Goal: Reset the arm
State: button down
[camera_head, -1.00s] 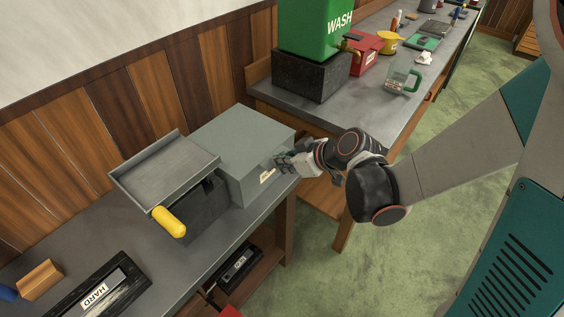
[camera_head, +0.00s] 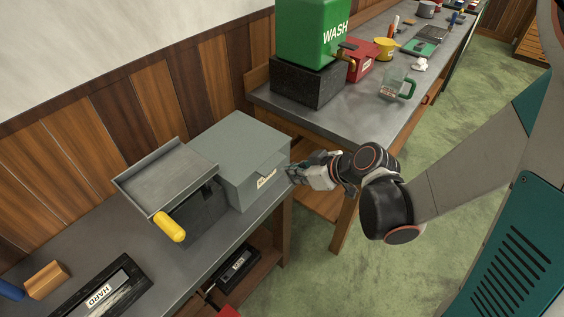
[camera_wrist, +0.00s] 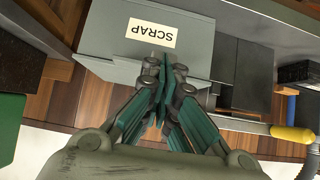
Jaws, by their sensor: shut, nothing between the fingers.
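My gripper (camera_head: 298,173) is at the end of my arm, beside the right side of the grey box labelled SCRAP (camera_head: 240,155). In the wrist view my gripper (camera_wrist: 160,92) has its teal fingers together with nothing between them. The SCRAP box (camera_wrist: 200,45) lies behind the fingertips there, with its white label showing upside down. In the head view a small gap seems to separate the fingers from the box. My arm comes in from the right, over the green floor.
The far bench (camera_head: 345,125) holds a green WASH tank (camera_head: 315,30) and a glass mug (camera_head: 396,84). Open floor (camera_head: 440,175) lies right of the benches.

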jog(key=shift+s+d+f, duration=0.35)
jog(key=shift+s+d, duration=0.4)
jog(key=shift+d, duration=0.05)
jog(key=shift+s+d+f, duration=0.35)
jog(key=shift+s+d, duration=0.35)
jog(key=shift+d, duration=0.05)
jog(key=s+d+r+m+h, duration=0.7)
jog(key=s+d+r+m, duration=0.2)
jog(key=r, duration=0.5)
jog(key=shift+s+d+r+m+t, duration=0.35)
jog(key=shift+s+d, duration=0.35)
jog(key=shift+s, duration=0.45)
